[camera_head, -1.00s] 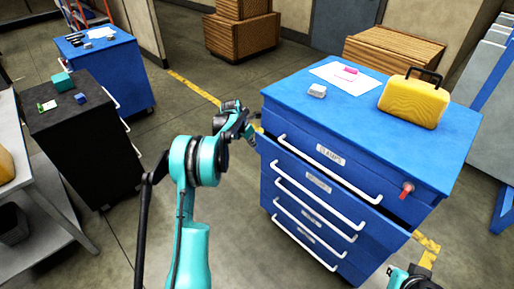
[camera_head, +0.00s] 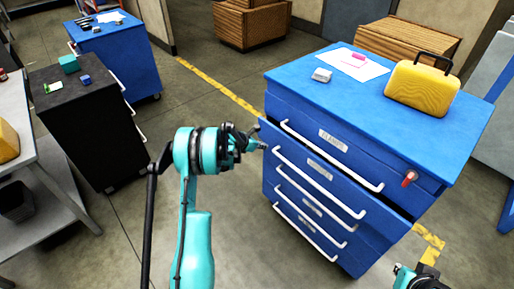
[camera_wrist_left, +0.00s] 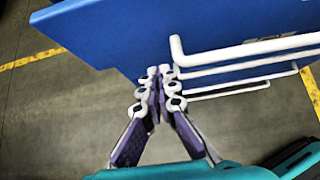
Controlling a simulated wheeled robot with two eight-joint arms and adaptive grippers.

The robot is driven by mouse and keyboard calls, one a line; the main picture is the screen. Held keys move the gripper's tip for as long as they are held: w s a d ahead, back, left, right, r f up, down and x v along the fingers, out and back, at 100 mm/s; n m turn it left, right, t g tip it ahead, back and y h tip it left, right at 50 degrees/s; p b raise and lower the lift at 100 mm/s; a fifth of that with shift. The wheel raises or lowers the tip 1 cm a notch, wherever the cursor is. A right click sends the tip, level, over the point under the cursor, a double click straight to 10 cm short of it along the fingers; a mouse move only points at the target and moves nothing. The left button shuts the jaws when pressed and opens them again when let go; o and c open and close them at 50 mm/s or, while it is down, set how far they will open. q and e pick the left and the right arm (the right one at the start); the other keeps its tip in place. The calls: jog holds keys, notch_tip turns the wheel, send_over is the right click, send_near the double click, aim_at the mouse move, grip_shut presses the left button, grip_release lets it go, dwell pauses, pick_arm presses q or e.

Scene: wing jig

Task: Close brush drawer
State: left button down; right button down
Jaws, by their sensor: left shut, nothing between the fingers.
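The blue drawer cabinet (camera_head: 385,85) stands right of centre. Its second drawer (camera_head: 318,172) sticks out, with a dark gap above its front; its label is too small to read, so I cannot tell whether it is the brush drawer. My left gripper (camera_head: 262,147) is shut and empty at the left end of that drawer front, near its white handle (camera_head: 320,187). In the left wrist view, the shut fingertips (camera_wrist_left: 160,73) overlap the blue front beside a white handle (camera_wrist_left: 245,50); contact is unclear. My right gripper (camera_head: 412,277) is only partly in view at the bottom right.
A yellow case (camera_head: 422,88), a white paper (camera_head: 352,64) and a small grey block (camera_head: 322,75) lie on the cabinet top. A red object (camera_head: 409,178) hangs at the top drawer's right. A black cabinet (camera_head: 80,115) stands left. Floor between the cabinets is clear.

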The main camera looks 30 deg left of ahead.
aim_at(276, 136)
pick_arm(q)
jog(key=w, duration=0.1)
jog(key=w+d+b, duration=0.1)
jog(key=w+f, duration=0.1)
jog(key=w, duration=0.1)
jog(key=shift+w+d, duration=0.1)
jog(key=shift+d, duration=0.2)
jog(key=shift+w+r, duration=0.15)
jog(key=shift+w, duration=0.05)
jog(key=w, duration=0.1)
jog(key=w+d, duration=0.1)
jog(key=w, duration=0.2)
jog(key=shift+w+d, duration=0.2)
jog(key=shift+d, duration=0.15)
jog(key=shift+r, duration=0.1)
jog(key=shift+w, duration=0.1)
